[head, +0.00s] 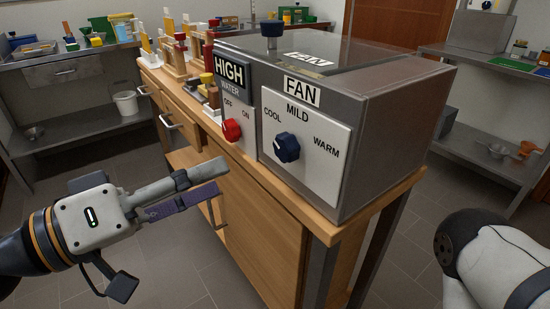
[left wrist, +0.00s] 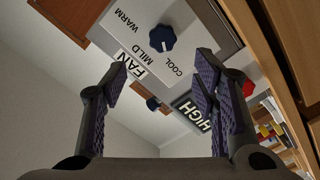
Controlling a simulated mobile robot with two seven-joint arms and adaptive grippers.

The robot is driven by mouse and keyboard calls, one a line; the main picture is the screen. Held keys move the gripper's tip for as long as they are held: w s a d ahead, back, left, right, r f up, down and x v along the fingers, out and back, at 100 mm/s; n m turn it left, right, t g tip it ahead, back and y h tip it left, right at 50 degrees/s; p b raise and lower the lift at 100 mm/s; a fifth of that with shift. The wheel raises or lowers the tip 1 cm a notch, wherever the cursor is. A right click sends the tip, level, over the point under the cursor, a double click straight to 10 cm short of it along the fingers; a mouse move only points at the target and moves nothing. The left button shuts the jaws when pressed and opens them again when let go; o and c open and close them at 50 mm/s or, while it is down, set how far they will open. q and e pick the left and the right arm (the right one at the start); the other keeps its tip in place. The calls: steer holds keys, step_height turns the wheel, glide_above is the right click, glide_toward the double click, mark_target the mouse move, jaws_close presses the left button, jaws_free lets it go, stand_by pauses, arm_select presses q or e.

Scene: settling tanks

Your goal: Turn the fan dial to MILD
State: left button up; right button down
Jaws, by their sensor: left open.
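The fan dial (head: 287,149) is a dark blue knob on a white plate (head: 322,174) on the front of a grey metal box. COOL, MILD and WARM are printed around it. A small white mark on the knob appears to face COOL. The dial also shows in the left wrist view (left wrist: 162,38), beyond the fingers. My left gripper (head: 219,176) is open and empty, to the left of the dial and apart from it. Its fingers also show in the left wrist view (left wrist: 158,75). Part of my right arm shows at the lower right, with its gripper out of view.
A red water dial (head: 231,130) marked OFF and ON sits left of the fan plate, under a HIGH sign (head: 230,71). A dark knob (head: 272,33) stands on the box top. The wooden cabinet (head: 262,205) carries the box. Floor in front is clear.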

mark_target(281, 150)
arm_select(q)
steer(key=x, duration=1.1)
steer(key=shift+w+f, duration=0.1)
steer(key=shift+f, duration=0.15)
steer(key=c, duration=1.2)
